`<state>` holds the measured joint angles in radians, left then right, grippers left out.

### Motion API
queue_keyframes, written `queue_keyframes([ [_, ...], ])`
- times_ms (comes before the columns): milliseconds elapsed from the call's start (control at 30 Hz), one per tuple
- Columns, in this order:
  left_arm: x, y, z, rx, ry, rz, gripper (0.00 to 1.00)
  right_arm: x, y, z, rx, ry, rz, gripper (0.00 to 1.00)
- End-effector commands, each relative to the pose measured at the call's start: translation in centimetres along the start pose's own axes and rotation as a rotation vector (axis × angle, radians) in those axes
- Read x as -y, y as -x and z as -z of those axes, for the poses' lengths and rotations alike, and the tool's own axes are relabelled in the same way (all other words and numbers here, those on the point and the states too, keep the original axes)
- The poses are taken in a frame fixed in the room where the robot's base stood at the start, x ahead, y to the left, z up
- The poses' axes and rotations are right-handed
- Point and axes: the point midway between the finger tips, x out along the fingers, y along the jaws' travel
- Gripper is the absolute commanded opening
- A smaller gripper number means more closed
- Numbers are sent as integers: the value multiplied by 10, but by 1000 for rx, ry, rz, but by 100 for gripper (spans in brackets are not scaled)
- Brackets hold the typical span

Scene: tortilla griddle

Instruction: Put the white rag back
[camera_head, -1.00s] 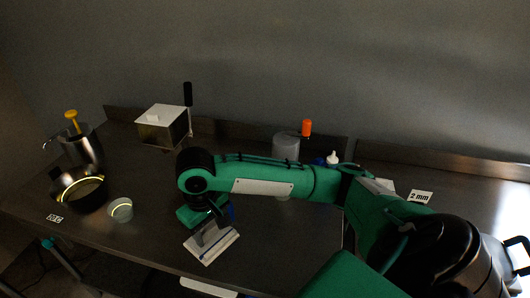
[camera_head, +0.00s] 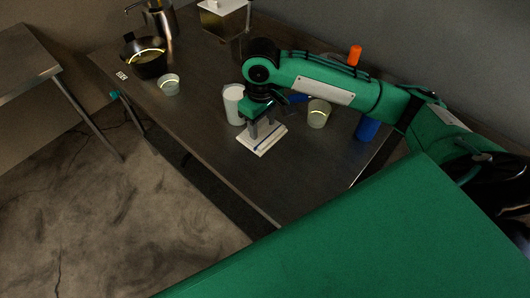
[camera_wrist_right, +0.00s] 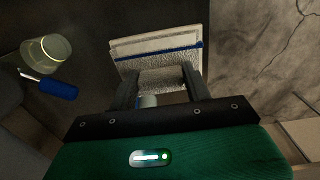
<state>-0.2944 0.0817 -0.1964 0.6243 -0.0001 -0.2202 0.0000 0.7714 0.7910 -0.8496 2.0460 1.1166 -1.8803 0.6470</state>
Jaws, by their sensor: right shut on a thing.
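The white rag (camera_head: 261,140) is folded flat, with a dark blue stripe, at the front part of the steel table. My right gripper (camera_head: 263,124) points down and is shut on a raised fold of the rag. In the right wrist view the rag (camera_wrist_right: 158,44) extends beyond the fingers, and its fold sits between the fingertips of the gripper (camera_wrist_right: 160,86). I cannot tell whether the rag touches the table or hangs just above it. My left gripper is not in view.
A white cup (camera_head: 232,103) stands just left of my right gripper, and a glass cup (camera_head: 319,113) stands to its right. The steel table's (camera_head: 205,118) front edge is close to the rag.

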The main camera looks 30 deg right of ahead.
Motion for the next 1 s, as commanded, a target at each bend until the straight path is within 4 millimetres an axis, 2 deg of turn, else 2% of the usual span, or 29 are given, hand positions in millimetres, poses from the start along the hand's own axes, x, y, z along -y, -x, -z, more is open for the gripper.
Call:
queue_keyframes([
  [200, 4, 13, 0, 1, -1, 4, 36, 0, -58, -1, 5, -2, 1, 10],
  [400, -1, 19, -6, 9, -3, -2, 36, 1, -97, -1, 2, -1, 0, 10],
  [567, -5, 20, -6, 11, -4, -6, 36, 1, -110, 0, 0, -1, 0, 10],
  [800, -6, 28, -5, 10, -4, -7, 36, 1, -143, -1, 2, -1, 0, 10],
  [1000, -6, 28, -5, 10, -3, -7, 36, 1, -150, 0, -2, 0, -1, 10],
])
